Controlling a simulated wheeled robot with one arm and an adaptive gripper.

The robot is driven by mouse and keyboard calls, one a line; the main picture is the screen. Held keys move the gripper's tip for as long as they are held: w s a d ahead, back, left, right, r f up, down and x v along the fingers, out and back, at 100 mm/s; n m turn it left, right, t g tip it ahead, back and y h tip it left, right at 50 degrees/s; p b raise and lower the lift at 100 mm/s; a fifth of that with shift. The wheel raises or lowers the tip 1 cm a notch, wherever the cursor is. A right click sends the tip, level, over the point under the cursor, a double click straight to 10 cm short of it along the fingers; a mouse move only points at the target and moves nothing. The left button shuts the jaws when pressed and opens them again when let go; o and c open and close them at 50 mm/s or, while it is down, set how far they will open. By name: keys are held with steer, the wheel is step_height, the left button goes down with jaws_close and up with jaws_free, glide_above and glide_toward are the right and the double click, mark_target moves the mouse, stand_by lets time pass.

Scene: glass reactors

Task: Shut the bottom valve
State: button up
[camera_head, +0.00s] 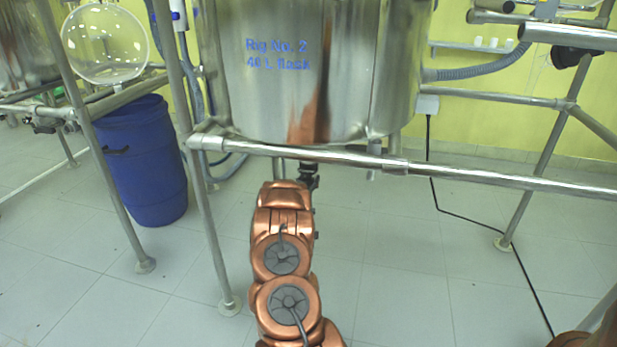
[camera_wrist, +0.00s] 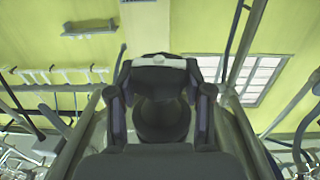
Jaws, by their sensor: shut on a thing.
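My gripper (camera_head: 308,176) is a small dark shape at the end of my copper arm, just under the steel vessel (camera_head: 285,75) marked "Rig No. 2". The bottom valve cannot be made out in the head view; the rail and my arm cover that spot. In the wrist view my gripper (camera_wrist: 158,78) has its two dark fingers either side of a dark part with a pale bar (camera_wrist: 158,62) across its top. This looks like the valve's handle, and the fingers are shut on it. Whether the valve is open or shut I cannot tell.
A steel rail (camera_head: 450,171) runs across in front of the vessel, just above my gripper. A blue drum (camera_head: 145,165) stands at the left behind frame posts. A black cable (camera_head: 470,215) lies on the right floor. The tiled floor around my arm is mostly clear.

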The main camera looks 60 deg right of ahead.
steer(key=n+t, duration=0.1)
steer(key=n+t+y+p, duration=0.1)
steer(key=t, duration=0.1)
steer(key=n+t+y+p, duration=0.1)
steer(key=shift+s+d+r+t, duration=0.1)
steer(key=shift+s+d+t, duration=0.05)
steer(key=shift+s+t, duration=0.25)
steer(key=n+t+y+p, duration=0.3)
steer(key=n+t+y, duration=0.1)
steer(key=n+t+y+p, duration=0.1)
steer(key=n+y, duration=0.1)
steer(key=y, duration=0.1)
steer(key=shift+w+t, duration=0.15)
steer(key=shift+t, duration=0.15)
steer(key=shift+f+n+t+y, duration=0.2)
steer(key=shift+n+t+y, duration=0.4)
steer(key=shift+n+y, duration=0.65)
steer(key=shift+w+n+y+b, duration=0.1)
steer(key=shift+n+y+b, duration=0.35)
steer(key=shift+y, duration=0.7)
steer(key=shift+n+t+y+b, duration=0.4)
steer(key=shift+n+y+b, duration=0.2)
steer(key=shift+y+b, duration=0.7)
steer(key=shift+n+y+b, duration=0.5)
steer(key=shift+y+b, duration=0.1)
steer(key=shift+b, duration=0.65)
steer(key=shift+w+r+y, duration=0.15)
steer(key=shift+r+y, duration=0.05)
steer(key=shift+y, duration=0.1)
